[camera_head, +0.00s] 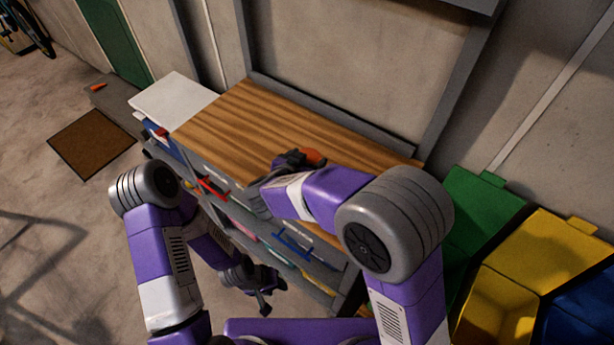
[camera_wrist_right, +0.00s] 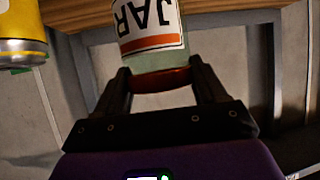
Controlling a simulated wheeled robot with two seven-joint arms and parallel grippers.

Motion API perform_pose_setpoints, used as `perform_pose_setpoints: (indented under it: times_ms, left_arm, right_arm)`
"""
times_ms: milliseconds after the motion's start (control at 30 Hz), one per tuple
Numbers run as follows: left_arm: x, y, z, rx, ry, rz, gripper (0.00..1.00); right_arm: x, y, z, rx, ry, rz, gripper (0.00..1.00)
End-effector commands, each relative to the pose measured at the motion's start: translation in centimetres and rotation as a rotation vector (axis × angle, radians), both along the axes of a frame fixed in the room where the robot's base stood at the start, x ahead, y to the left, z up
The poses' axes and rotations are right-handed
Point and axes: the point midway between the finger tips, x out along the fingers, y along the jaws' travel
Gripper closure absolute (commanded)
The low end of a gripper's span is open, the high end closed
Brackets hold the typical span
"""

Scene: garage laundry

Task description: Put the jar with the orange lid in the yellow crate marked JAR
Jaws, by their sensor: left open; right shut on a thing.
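My right gripper (camera_head: 290,160) is over the wooden bench top and shut on the jar's orange lid (camera_head: 313,157). In the right wrist view the jar (camera_wrist_right: 152,50) shows a white label reading JAR, upside down in the picture, with its lid between the two fingers (camera_wrist_right: 163,82). I cannot tell whether the jar touches the bench. A yellow bin (camera_head: 560,250) stands at the lower right in the head view; no JAR marking shows on it. My left gripper (camera_head: 265,288) is open and empty, low in front of the bench.
A green bin (camera_head: 482,215) and a blue one (camera_head: 590,310) flank the yellow. A yellow can (camera_wrist_right: 22,35) shows in the wrist view. My right arm hides part of the bench.

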Motion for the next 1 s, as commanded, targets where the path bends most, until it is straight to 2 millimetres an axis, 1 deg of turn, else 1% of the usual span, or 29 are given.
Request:
perform_pose_setpoints:
  times_ms: [33,100,267,500,567,767,900,933,1000]
  left_arm:
    - [0.0,0.0,-0.7,0.0,0.0,0.0,0.57]
    - [0.0,0.0,-1.0,0.0,0.0,0.001,0.57]
    - [0.0,0.0,-1.3,0.0,-0.001,0.001,0.57]
    - [0.0,0.0,-2.7,0.0,-0.001,0.0,0.57]
    - [0.0,0.0,-2.7,0.0,-0.001,0.0,0.57]
    - [0.0,0.0,-2.5,0.0,-0.001,0.0,0.57]
    - [0.1,0.0,-2.6,0.0,-0.001,0.0,0.57]
    - [0.1,0.0,-2.6,0.0,-0.001,0.0,0.57]
    - [0.0,0.0,-2.6,0.0,-0.001,0.0,0.57]
  right_arm:
    - [0.0,0.0,-1.3,-0.003,0.0,0.001,0.7]
    - [0.1,0.0,-2.2,-0.002,-0.001,0.0,0.7]
    - [0.1,-0.1,-3.1,0.0,-0.002,-0.001,0.7]
    - [0.0,0.0,-6.4,-0.002,0.0,0.0,0.7]
    - [0.1,0.0,-6.6,-0.001,-0.002,-0.001,0.7]
    - [0.1,-0.1,-6.4,0.001,-0.003,-0.001,0.7]
    - [0.1,-0.1,-6.8,0.0,-0.002,-0.001,0.7]
    - [0.1,-0.1,-6.8,0.0,-0.002,0.0,0.26]
    - [0.1,-0.1,-6.8,0.0,-0.002,0.0,0.16]
